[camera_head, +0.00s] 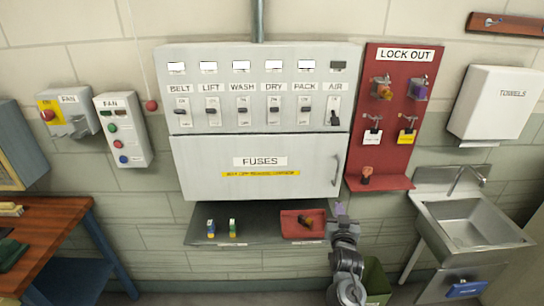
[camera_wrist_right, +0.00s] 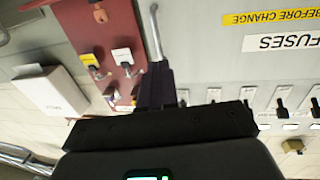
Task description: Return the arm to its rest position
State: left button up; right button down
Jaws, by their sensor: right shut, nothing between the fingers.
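My right gripper (camera_head: 340,210) is shut and empty. In the head view it points up from the bottom, by the right end of the grey shelf (camera_head: 262,222), just right of the red tray (camera_head: 291,232). In the right wrist view the shut fingers (camera_wrist_right: 156,86) appear dark, in front of the grey panel. The silver door handle (camera_wrist_right: 154,32) shows just beyond the fingertips there; I cannot tell the gap from this view. In the head view that handle (camera_head: 335,170) is above the gripper, on the closed FUSES door (camera_head: 215,175). My left gripper is not in view.
The red lock-out board (camera_head: 390,150) hangs right of the panel, with tags and locks. A steel sink (camera_head: 470,225) stands at the right, a green bin (camera_head: 376,280) beside my right arm. Two small fuses (camera_head: 232,228) stand on the shelf's left part. A wooden bench (camera_head: 45,225) is at the left.

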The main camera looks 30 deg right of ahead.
jog(key=s+f+n+y, duration=0.1)
jog(key=s+f, duration=0.3)
jog(key=f, duration=0.4)
jog(key=s+a+f+n+g+y, duration=0.3)
jog(key=s+a+f+n+y, duration=0.15)
jog(key=s+a, duration=0.6)
jog(key=s+a+f+n+g+y, duration=0.35)
jog(key=s+a+f, duration=0.25)
jog(key=s+a, duration=0.45)
jog(key=s+a+r+g+y, duration=0.2)
jog(key=s+a+r+g, duration=0.15)
jog(key=s+a, duration=0.35)
notch_tip(320, 180, up, 24)
jog(key=s+g+p, duration=0.1)
jog(key=p, duration=2.5)
jog(key=shift+s+d+r, duration=0.2)
jog(key=shift+r, duration=0.05)
